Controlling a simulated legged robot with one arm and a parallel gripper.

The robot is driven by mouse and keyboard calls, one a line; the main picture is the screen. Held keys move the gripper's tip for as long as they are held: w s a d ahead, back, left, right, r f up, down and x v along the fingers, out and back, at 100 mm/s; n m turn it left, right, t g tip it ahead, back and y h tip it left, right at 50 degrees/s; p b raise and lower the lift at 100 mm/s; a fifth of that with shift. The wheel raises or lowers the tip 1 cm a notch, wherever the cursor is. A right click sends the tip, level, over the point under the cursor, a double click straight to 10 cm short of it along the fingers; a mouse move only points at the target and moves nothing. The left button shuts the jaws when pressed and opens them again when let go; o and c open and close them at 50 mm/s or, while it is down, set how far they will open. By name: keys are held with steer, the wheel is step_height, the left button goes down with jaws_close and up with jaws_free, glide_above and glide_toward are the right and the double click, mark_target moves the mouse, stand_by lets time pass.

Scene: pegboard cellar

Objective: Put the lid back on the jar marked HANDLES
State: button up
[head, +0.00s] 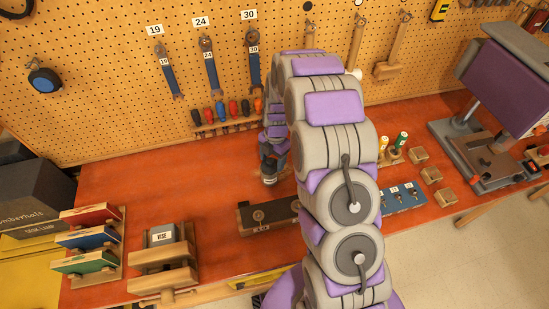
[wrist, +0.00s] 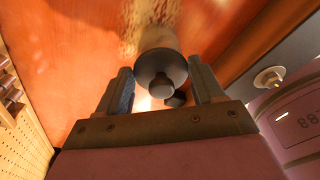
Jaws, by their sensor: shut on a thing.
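My gripper (head: 269,172) is low over the orange-red bench, left of my arm in the head view. In the wrist view my gripper (wrist: 160,76) has one finger on each side of a dark round lid with a knob (wrist: 158,80), and it is shut on it. A pale grey cylinder, which looks like the jar (wrist: 160,38), shows just beyond the lid. I cannot tell whether lid and jar touch. A small jar-like shape (head: 269,181) shows under my gripper in the head view. No HANDLES marking is readable.
A dark block with round fittings (head: 248,216) lies in front of my gripper. A block marked VISE (head: 162,237) and coloured boxes (head: 90,238) stand at left. A blue block (head: 404,197) and a purple-grey machine (head: 510,75) are at right. The bench's left middle is clear.

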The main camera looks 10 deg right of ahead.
steer(key=a, duration=0.4)
steer(key=shift+a, duration=0.1)
steer(key=shift+d, duration=1.35)
steer(key=shift+a, duration=1.35)
steer(key=shift+d+b, duration=0.45)
steer(key=shift+d, duration=1.8)
steer(key=shift+a, duration=0.9)
steer(key=shift+d+f, duration=0.1)
steer(key=shift+d, duration=0.95)
steer(key=shift+a+b, duration=0.3)
steer(key=shift+a, duration=0.2)
steer(key=shift+d, duration=0.35)
